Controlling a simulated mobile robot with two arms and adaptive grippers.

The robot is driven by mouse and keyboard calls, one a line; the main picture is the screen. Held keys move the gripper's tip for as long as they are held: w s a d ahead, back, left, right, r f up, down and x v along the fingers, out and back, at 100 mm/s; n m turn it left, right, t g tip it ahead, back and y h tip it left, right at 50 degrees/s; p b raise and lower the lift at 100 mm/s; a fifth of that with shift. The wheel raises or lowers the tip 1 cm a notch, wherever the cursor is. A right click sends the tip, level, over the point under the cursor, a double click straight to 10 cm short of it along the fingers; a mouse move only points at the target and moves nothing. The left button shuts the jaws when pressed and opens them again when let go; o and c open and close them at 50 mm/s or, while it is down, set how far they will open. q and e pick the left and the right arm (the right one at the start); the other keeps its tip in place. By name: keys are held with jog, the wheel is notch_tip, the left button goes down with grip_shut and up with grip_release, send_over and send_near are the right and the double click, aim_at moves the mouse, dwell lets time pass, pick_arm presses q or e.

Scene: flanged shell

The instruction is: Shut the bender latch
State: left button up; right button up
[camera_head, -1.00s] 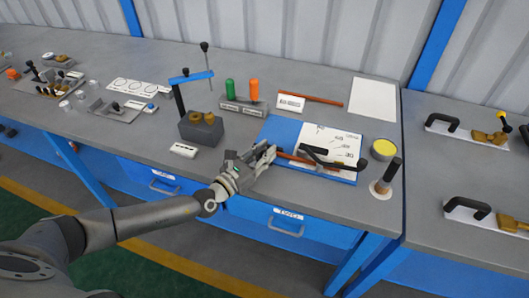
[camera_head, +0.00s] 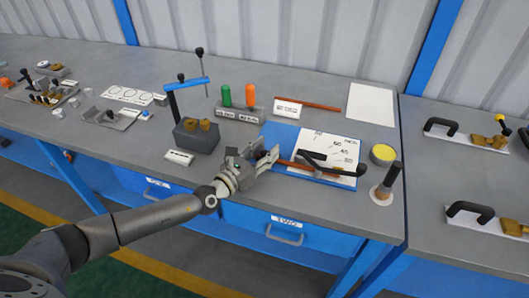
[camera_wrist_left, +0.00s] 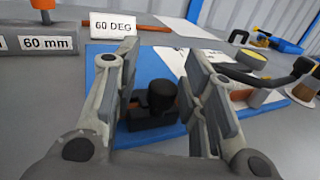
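The bender has a blue base plate (camera_head: 268,138) with a white angle sheet (camera_head: 330,148), a copper-coloured tube (camera_head: 297,165) and a long black lever (camera_head: 330,165). My left gripper (camera_head: 268,157) is over the plate's left side. In the left wrist view its two fingers (camera_wrist_left: 162,58) stand apart. A black knob on a dark block (camera_wrist_left: 163,97) shows between them, apparently the latch. I cannot tell whether the fingers touch it. In the head view the gripper hides this part. My right gripper is not in view.
A grey block with a blue-armed stand (camera_head: 198,136) is left of the bender. Behind are a holder with green and orange handles (camera_head: 240,112) and a 60 DEG sign (camera_head: 288,108). A yellow-topped cup (camera_head: 383,153) and a black upright handle (camera_head: 390,178) stand at the right.

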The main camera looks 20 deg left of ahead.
pick_arm(q)
jog(key=shift+s, duration=0.1)
jog(key=v, duration=1.2)
dwell(0.4)
